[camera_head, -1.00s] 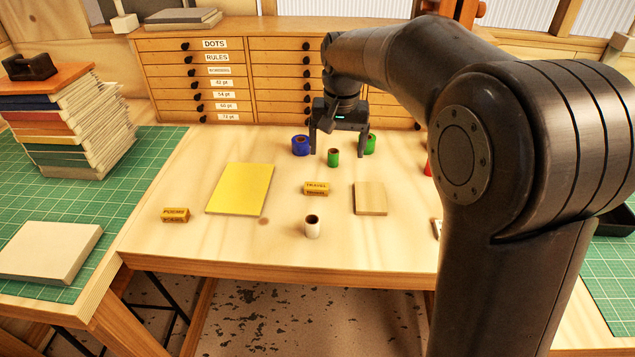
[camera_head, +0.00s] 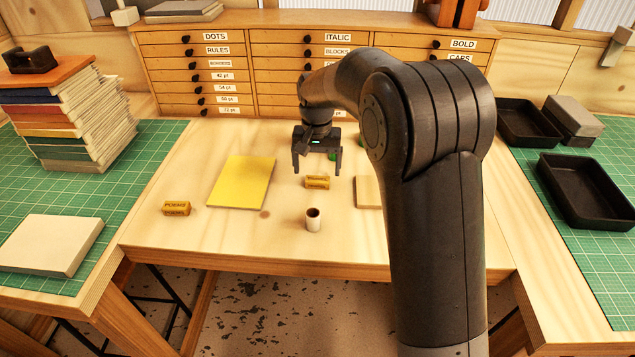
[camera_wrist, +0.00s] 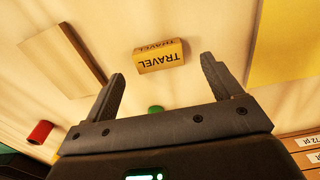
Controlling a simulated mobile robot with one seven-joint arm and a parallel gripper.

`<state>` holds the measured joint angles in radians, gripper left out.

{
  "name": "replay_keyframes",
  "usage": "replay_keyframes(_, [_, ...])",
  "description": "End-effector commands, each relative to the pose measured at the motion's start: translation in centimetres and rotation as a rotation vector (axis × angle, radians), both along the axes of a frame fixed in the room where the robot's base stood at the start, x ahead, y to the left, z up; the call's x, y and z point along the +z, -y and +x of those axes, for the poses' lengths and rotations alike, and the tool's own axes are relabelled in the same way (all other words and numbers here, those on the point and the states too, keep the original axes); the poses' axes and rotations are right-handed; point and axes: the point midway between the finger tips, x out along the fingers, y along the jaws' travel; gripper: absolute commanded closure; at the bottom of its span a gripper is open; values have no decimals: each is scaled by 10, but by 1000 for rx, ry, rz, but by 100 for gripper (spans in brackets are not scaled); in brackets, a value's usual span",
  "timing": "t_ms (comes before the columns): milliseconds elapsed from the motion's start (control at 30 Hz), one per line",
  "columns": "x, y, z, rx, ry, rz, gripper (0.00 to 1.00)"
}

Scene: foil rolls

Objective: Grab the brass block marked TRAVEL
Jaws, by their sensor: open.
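The brass block marked TRAVEL (camera_head: 317,182) lies on the wooden table, to the right of the yellow pad. In the wrist view the TRAVEL block (camera_wrist: 158,57) shows its lettering upside down, beyond and between the fingertips. My gripper (camera_head: 317,170) is open and empty, above the table and on the far side of the block. In the wrist view my gripper (camera_wrist: 162,68) has its two fingers spread wide, apart from the block. A second brass block marked POEMS (camera_head: 177,208) lies at the table's left.
A yellow pad (camera_head: 242,182) lies left of the TRAVEL block, a wooden board (camera_head: 367,192) to its right. A green roll (camera_wrist: 155,109) and a red roll (camera_wrist: 41,132) show in the wrist view. My arm hides the table's right side.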

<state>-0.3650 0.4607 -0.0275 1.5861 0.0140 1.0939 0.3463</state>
Motion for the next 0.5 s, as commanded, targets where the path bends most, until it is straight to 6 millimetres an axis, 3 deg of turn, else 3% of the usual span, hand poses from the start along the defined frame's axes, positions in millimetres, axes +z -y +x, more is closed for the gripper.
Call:
replay_keyframes(200, [-32,1,-1,1,-2,-1,16])
replay_keyframes(500, [-37,1,-1,0,-1,0,16])
